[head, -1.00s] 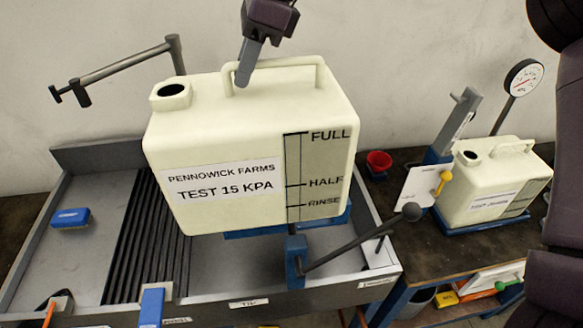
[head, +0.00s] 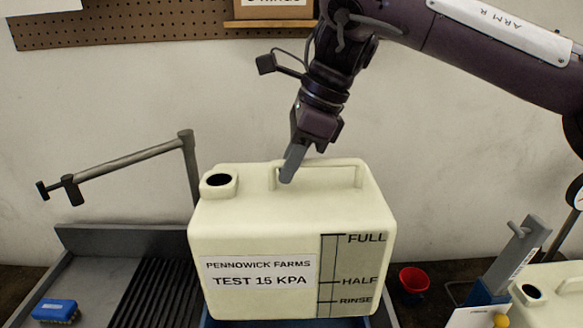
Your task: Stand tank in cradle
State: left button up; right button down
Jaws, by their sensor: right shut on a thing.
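The cream tank (head: 260,240), labelled "PENNOWICK FARMS TEST 15 KPA", stands roughly upright in the middle of the head view. It has an open filler neck (head: 218,183) at its top left and a level strip marked full, half and rinse. My right gripper (head: 290,168) comes down from above and is shut on the left part of the tank's top handle (head: 325,166). A little blue shows at the tank's bottom edge, probably the cradle. The picture's lower edge cuts it off, so I cannot tell whether the tank rests in it. My left gripper is out of view.
A grey jointed arm on a post (head: 188,160) rises behind the tank's left. A blue brush (head: 54,311) lies in the grey tray (head: 120,243). A red cup (head: 414,281), a grey lever stand (head: 516,255) and a second cream tank (head: 545,305) are at the right.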

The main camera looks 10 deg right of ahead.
aim_at(324, 186)
jog(key=shift+w+d+f, duration=0.1)
jog(key=shift+f, duration=4.1)
jog(key=shift+w+d+f, duration=0.1)
jog(key=shift+f, duration=4.1)
jog(key=c, duration=1.8)
grip_release()
jog(key=shift+s+f, duration=0.1)
jog(key=shift+f, duration=0.15)
jog(key=shift+c, duration=0.2)
jog(key=o, duration=0.4)
jog(key=shift+r, duration=0.1)
jog(key=v, duration=1.2)
jog(key=shift+s, duration=0.1)
